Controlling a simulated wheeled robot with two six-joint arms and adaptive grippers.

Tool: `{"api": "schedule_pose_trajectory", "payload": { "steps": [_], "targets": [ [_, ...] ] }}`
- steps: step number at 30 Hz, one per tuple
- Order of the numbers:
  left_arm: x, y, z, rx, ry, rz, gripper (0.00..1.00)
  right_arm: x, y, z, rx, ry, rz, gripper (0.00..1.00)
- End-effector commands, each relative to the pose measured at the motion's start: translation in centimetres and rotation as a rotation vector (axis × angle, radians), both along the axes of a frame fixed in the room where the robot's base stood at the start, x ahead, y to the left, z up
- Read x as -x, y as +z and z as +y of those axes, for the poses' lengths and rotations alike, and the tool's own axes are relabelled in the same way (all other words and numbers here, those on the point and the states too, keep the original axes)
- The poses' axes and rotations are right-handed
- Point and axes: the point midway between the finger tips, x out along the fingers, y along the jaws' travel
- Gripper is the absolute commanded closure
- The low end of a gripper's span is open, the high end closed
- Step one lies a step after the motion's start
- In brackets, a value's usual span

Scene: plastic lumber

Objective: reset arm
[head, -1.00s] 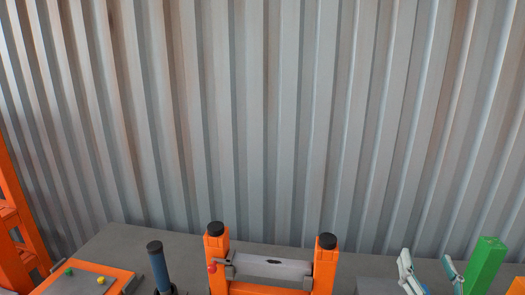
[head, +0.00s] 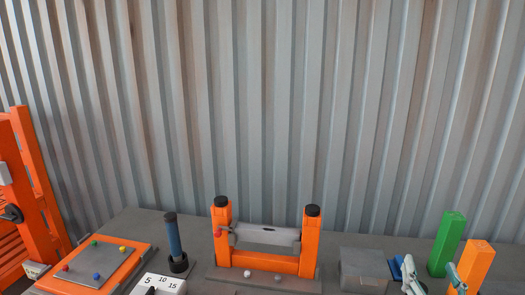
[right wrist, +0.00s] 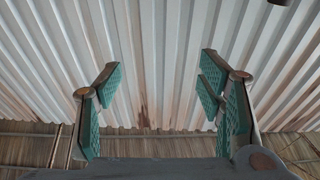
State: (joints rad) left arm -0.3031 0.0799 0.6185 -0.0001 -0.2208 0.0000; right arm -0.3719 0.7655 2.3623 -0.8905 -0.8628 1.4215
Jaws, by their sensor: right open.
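My right gripper (head: 433,276) is at the lower right of the head view, its two fingers apart. It appears in front of the green block (head: 447,243) and the orange block (head: 477,264), which stand upright on the grey table. In the right wrist view the gripper (right wrist: 161,84) is open, with teal ribbed pads and nothing between them. It faces the corrugated wall or ceiling panels. My left gripper is not in view.
An orange frame with a grey roller (head: 268,237) stands mid-table. A blue cylinder (head: 173,238), an orange-rimmed tray (head: 132,262) with coloured knobs and a white numbered block (head: 157,285) are to its left. A grey box (head: 362,268) is near the gripper. Corrugated wall (head: 260,100) stands behind.

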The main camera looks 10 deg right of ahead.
Motion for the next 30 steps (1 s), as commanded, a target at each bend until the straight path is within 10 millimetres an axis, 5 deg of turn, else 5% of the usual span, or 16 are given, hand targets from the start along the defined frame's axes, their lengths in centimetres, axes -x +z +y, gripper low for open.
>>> {"api": "schedule_pose_trajectory", "payload": {
  "steps": [11, 17, 23, 30],
  "targets": [
    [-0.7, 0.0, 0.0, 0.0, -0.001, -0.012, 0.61, 2.7, -7.3, -1.4, -0.049, -0.154, 0.274, 0.38],
    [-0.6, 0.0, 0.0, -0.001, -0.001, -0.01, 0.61, 6.0, -14.3, -0.3, -0.084, -0.205, 0.571, 0.38],
    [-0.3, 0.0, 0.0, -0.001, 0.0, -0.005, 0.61, 11.0, -21.7, 3.7, -0.118, -0.134, 0.949, 0.38],
    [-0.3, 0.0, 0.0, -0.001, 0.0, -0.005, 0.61, 18.7, -28.0, 12.9, -0.138, 0.202, 1.387, 0.38]
  ]
}}
